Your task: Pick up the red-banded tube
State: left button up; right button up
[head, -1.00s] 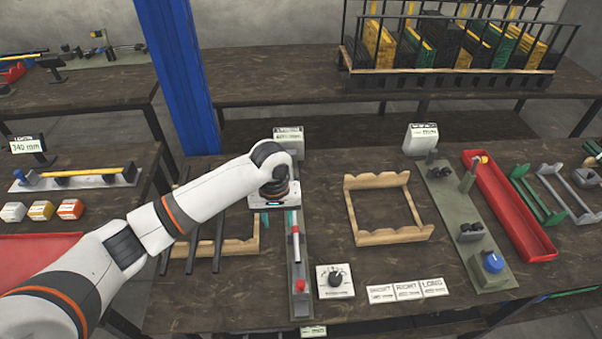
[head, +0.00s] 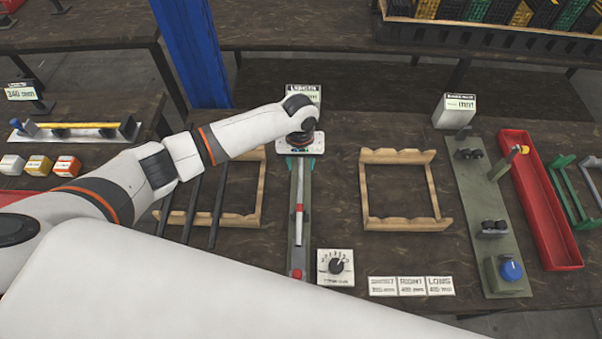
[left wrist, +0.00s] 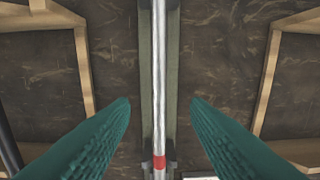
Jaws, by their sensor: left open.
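The red-banded tube (head: 299,225) is a thin silver tube with a red band, lying along a narrow grey-green fixture (head: 292,255) on the table. In the left wrist view the tube (left wrist: 161,70) runs upright through the picture, its red band near the bottom. My left gripper (head: 299,165) is over the far part of the fixture, pointing down. Its teal fingers are open, one on each side of the tube in the left wrist view (left wrist: 160,102), with clear gaps on both sides. The far end of the tube is hidden under the gripper in the head view. My right gripper is out of view.
Wooden racks stand left (head: 258,190) and right (head: 432,190) of the fixture, the left one with dark bars. A dial box (head: 336,267) and label cards (head: 411,286) are in front. A green-grey press plate (head: 480,215) and red tray (head: 540,200) stand at right.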

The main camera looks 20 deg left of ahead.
aim_at(301, 174)
pick_arm(q)
jog(key=shift+w+f+p, duration=0.15)
jog(key=shift+f+p, duration=0.4)
jog(key=shift+f, duration=2.15)
jog(key=shift+c, duration=0.5)
jog(key=shift+r, duration=0.1)
grip_shut()
